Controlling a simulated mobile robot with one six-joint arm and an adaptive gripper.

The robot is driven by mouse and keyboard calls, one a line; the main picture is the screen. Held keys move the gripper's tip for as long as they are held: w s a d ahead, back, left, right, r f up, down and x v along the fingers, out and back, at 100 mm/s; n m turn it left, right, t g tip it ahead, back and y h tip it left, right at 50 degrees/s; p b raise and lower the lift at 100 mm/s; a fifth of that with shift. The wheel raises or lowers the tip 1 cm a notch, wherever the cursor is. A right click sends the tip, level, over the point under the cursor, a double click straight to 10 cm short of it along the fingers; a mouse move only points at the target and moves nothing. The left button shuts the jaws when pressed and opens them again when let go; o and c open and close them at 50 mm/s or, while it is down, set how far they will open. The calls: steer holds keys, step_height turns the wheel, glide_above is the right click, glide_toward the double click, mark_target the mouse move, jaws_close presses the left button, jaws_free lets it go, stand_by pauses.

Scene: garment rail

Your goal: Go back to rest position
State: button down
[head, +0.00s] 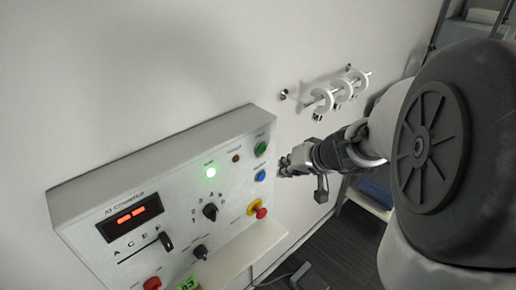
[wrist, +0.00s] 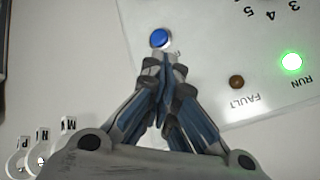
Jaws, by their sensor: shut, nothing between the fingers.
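My gripper (head: 284,167) is at the right end of the white control panel (head: 130,180) in the head view, close to the blue button (head: 260,176). In the wrist view my gripper (wrist: 168,60) has its fingers together and nothing between them. The blue button (wrist: 160,38) shows just past the fingertips; I cannot tell whether they touch it. My arm (head: 400,120) reaches in from the right.
The panel carries a lit green RUN lamp (head: 210,172), a green button (head: 261,149), a red emergency knob (head: 262,212), dials and a slider. A wall rail with white rings (head: 322,98) is above my gripper. Dark floor (head: 340,250) lies below.

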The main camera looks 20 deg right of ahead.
stand_by(0.3)
steer(key=s+a+f+n+g+y+b, duration=0.1)
steer(key=s+a+f+n+g+b, duration=0.2)
steer(key=s+a+b, duration=0.8)
steer(key=s+a+f+h, duration=0.1)
steer(key=s+f, duration=0.1)
steer(key=s, duration=0.4)
steer(key=s+a+f+n+g+h+b, duration=0.1)
steer(key=s+a+f+h, duration=0.1)
steer(key=s, duration=0.4)
steer(key=shift+s+f+n, duration=0.25)
steer(key=shift+f+n, duration=0.05)
steer(key=shift+f, duration=0.35)
stand_by(4.2)
